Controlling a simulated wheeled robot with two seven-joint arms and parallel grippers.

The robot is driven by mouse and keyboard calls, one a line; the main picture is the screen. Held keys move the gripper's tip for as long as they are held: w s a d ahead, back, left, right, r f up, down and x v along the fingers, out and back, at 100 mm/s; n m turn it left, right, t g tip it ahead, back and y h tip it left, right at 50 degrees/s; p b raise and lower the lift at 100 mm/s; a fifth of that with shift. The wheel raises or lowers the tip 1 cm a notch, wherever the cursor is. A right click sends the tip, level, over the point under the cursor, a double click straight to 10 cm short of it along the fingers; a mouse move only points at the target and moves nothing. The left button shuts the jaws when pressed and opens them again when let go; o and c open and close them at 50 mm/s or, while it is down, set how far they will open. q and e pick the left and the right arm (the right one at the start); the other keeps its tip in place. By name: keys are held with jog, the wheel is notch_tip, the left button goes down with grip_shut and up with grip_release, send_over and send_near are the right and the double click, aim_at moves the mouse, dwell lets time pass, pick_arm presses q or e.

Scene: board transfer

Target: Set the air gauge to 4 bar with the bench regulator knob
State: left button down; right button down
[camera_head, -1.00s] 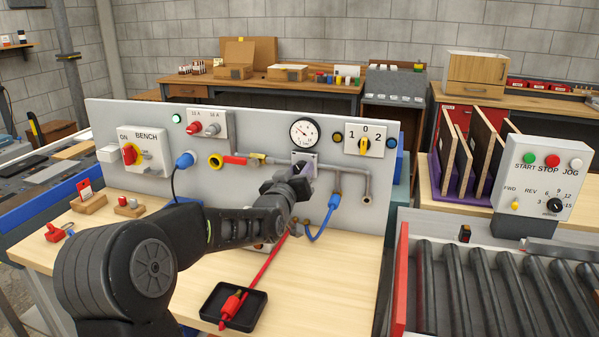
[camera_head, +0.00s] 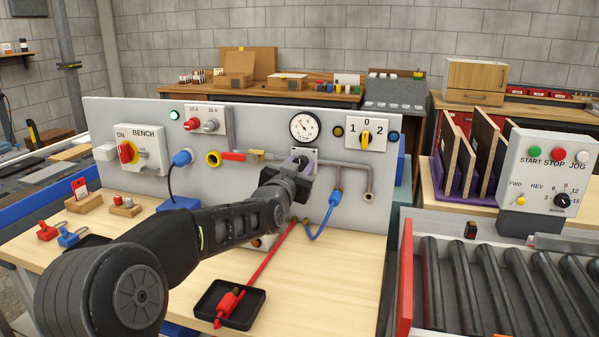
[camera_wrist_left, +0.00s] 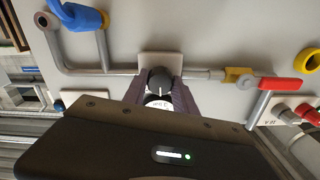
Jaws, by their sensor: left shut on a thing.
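The air gauge (camera_head: 304,127) is a round white dial with a black rim on the grey bench panel. Its needle shows, but its numbers are too small to read. My left gripper (camera_head: 302,163) is at the panel just below the gauge. In the left wrist view the dark round regulator knob (camera_wrist_left: 160,79), with a light mark on its face, sits between the two fingers of my left gripper (camera_wrist_left: 160,86), which are shut on it. The gripper mostly hides the knob in the head view. My right gripper is not in view.
Grey pipes (camera_head: 350,165) run right of the gripper, with a blue hose (camera_head: 325,220) below. A red-handled valve (camera_head: 233,156) is to the left and a rotary switch (camera_head: 366,134) to the right. A black tray (camera_head: 258,313) lies on the bench.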

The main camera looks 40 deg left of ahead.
pick_arm(q)
jog(key=shift+m, duration=0.3)
jog(key=c, duration=1)
grip_release()
jog(key=b+v, duration=0.1)
jog(key=v, duration=0.6)
jog(key=shift+s+d, duration=0.15)
jog(key=shift+s, duration=0.2)
